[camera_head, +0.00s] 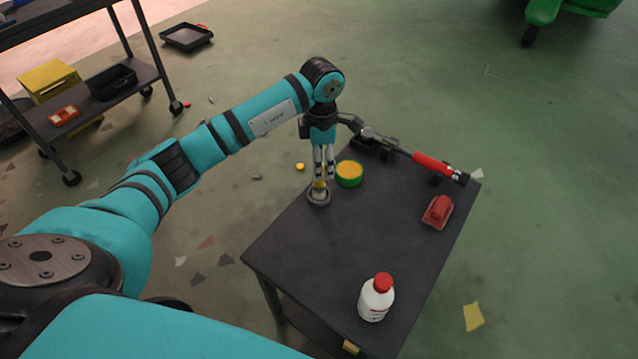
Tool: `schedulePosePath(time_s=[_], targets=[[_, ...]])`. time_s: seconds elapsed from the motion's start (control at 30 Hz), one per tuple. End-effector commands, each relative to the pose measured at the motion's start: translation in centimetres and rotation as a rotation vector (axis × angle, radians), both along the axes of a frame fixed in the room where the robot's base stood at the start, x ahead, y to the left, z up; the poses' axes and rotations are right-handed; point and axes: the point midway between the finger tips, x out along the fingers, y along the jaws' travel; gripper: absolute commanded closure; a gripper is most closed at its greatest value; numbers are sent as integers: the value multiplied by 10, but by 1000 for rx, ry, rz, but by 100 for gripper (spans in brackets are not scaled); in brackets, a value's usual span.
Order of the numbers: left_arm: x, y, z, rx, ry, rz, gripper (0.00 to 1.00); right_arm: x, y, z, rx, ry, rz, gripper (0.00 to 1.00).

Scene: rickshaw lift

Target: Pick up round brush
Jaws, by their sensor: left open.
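The round brush (319,197) stands upright on the dark table (330,245) near its left edge, with a dark round base and a yellowish handle. My left gripper (323,176) points down right above it, with its fingers around or just in front of the handle. The fingers are open; I cannot tell whether they touch the handle. The right gripper does not show in this view.
A green-and-yellow tin (349,173) stands close to the right of the left gripper. A red-handled tool (432,165), a red block-like brush (437,212) and a white bottle with red cap (376,297) are on the table. The table's middle is clear. A shelf cart (90,108) stands at left.

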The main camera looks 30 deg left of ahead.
Motion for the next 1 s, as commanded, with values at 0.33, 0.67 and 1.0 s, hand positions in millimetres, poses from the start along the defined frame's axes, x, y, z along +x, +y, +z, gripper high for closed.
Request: schedulePosePath(time_s=[0.33,0.67,1.0], targets=[[-2,2,-28,-3,3,1,47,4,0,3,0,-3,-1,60],[-1,4,-57,-2,-3,0,47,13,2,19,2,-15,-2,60],[-1,5,-57,-1,-2,0,78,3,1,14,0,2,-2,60]])
